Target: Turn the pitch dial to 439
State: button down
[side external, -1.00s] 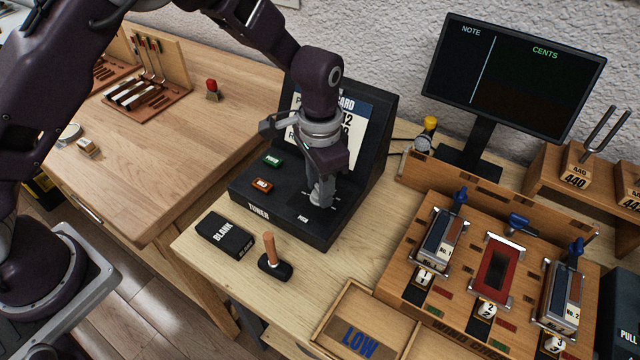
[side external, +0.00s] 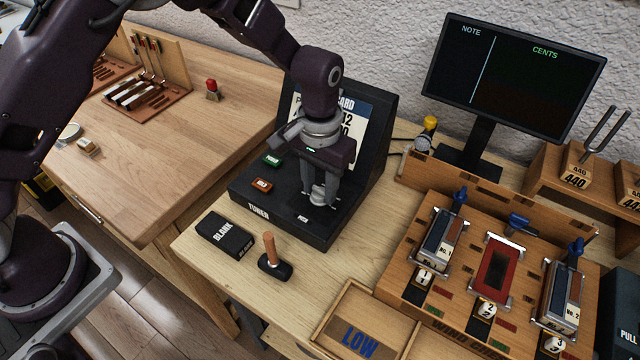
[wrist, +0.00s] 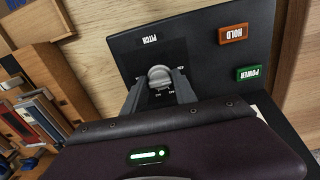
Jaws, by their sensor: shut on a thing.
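The pitch dial (wrist: 160,77) is a grey round knob on the black tuner (side external: 283,219), beside the label PITCH. My gripper (wrist: 160,90) is over the tuner, with one finger on each side of the dial, shut on it. In the side view my gripper (side external: 319,197) points down at the right part of the tuner's top, and its fingers mostly hide the dial. The dial's scale marks are too small to read, so I cannot tell its setting.
A green POWER button (side external: 272,160) and an orange HOLD button (side external: 262,185) are left of my gripper. A card stands behind it. A black BLANK box (side external: 224,235) and a hammer (side external: 274,262) lie in front. The monitor (side external: 513,85) shows NOTE and CENTS without readings.

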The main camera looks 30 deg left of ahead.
jog(key=shift+n, duration=0.7)
jog(key=c, duration=1)
grip_release()
jog(key=shift+r, duration=0.1)
